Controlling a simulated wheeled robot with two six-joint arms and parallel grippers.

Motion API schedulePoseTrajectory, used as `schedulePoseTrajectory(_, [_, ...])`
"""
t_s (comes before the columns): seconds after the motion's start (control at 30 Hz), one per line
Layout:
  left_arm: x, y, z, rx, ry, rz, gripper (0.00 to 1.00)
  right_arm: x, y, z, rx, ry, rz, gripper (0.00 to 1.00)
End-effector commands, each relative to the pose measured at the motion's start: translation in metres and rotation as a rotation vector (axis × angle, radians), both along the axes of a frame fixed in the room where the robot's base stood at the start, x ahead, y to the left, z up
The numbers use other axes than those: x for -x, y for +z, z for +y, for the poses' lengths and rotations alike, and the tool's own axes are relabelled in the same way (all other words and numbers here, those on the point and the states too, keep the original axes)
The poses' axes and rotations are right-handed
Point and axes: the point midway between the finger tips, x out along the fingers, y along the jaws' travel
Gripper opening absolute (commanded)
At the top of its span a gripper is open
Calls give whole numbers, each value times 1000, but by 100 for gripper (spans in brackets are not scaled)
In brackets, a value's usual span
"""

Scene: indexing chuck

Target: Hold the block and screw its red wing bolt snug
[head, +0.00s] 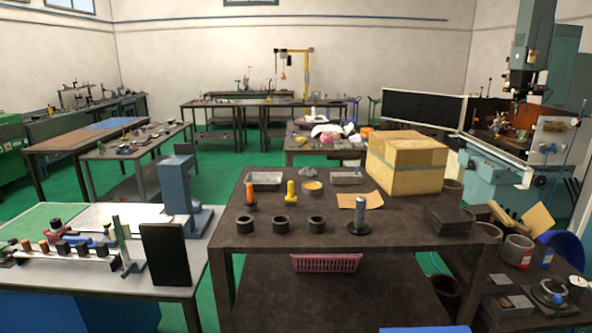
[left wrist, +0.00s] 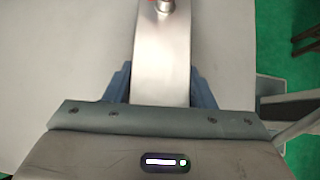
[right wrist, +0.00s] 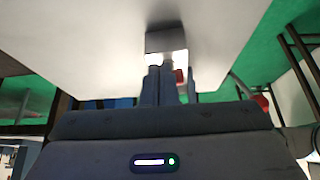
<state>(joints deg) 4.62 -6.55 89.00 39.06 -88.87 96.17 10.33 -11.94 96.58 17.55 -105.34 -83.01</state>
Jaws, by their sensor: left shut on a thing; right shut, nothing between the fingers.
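In the left wrist view, a smooth silvery metal block (left wrist: 161,55) stands between the blue-grey fingers of my left gripper (left wrist: 161,85), which is shut on it. A small part of the red wing bolt (left wrist: 165,5) shows at the far end of the block, cut by the top edge. In the right wrist view, my right gripper (right wrist: 168,75) is shut and empty, its fingertips just short of the block's end (right wrist: 166,41). A small red part (right wrist: 180,76), likely the bolt's wing, shows by the fingertips, partly hidden; I cannot tell if they touch. Neither gripper shows in the head view.
A pale bench (head: 150,290) with a dark upright plate (head: 166,254) stands at the left. Green floor lies between them.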

Motion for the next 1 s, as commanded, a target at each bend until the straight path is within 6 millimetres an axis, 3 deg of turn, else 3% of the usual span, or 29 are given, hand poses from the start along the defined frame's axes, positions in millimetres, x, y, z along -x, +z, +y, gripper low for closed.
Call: schedulePoseTrajectory(1.0, [0, 0, 0, 0, 0, 1, 28, 3, 0, 8, 0, 0, 0, 0])
